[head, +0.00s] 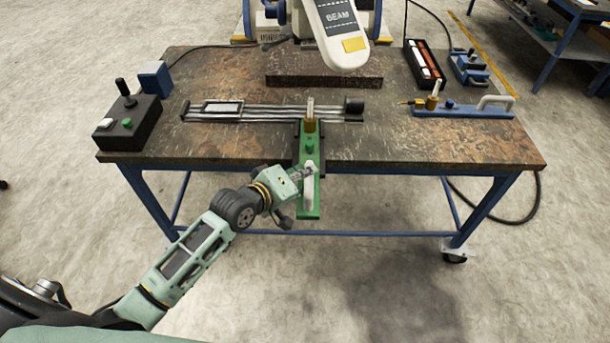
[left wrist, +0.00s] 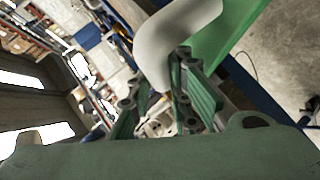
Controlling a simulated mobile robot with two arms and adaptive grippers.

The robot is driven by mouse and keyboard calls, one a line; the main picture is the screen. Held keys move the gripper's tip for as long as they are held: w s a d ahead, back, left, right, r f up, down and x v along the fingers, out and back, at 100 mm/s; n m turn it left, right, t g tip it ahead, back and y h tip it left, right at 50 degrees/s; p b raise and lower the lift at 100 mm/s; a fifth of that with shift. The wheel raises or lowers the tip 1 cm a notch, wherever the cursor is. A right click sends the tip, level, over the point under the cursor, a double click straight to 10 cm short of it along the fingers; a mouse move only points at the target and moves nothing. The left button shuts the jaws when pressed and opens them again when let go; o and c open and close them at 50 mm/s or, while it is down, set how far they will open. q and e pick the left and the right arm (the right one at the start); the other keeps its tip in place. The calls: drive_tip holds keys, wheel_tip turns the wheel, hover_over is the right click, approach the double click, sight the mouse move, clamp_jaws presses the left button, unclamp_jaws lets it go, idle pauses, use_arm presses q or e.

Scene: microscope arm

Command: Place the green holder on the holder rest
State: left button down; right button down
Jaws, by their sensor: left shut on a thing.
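The green holder (head: 309,205) is a long narrow bar with a white handle and a brass-coloured piece. Its far end lies over the tabletop near the rail, and its handle end sticks out past the front edge. My left gripper (head: 303,175) is shut on the white handle. In the left wrist view the fingers (left wrist: 165,88) flank the white handle (left wrist: 172,40), and the green bar (left wrist: 225,35) shows behind. A dark bracket shows beside the holder's far end; I cannot tell whether it is the holder rest or whether they touch. My right gripper is out of view.
The worktable (head: 420,150) carries a metal rail (head: 260,112), a control box (head: 128,122) with a joystick and a blue block (head: 155,78). A blue holder (head: 465,110) lies at the right. The beam head (head: 338,30) overhangs the back. The front right is clear.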

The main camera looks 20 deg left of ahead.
use_arm(q)
drive_tip(key=shift+f, duration=0.25)
drive_tip(key=c, duration=1.9)
unclamp_jaws()
drive_tip(key=shift+s+f, duration=0.1)
drive_tip(key=shift+f, duration=0.2)
drive_tip(key=shift+o, duration=1.4)
drive_tip(key=shift+a+r, duration=0.1)
drive_tip(key=shift+r, duration=0.05)
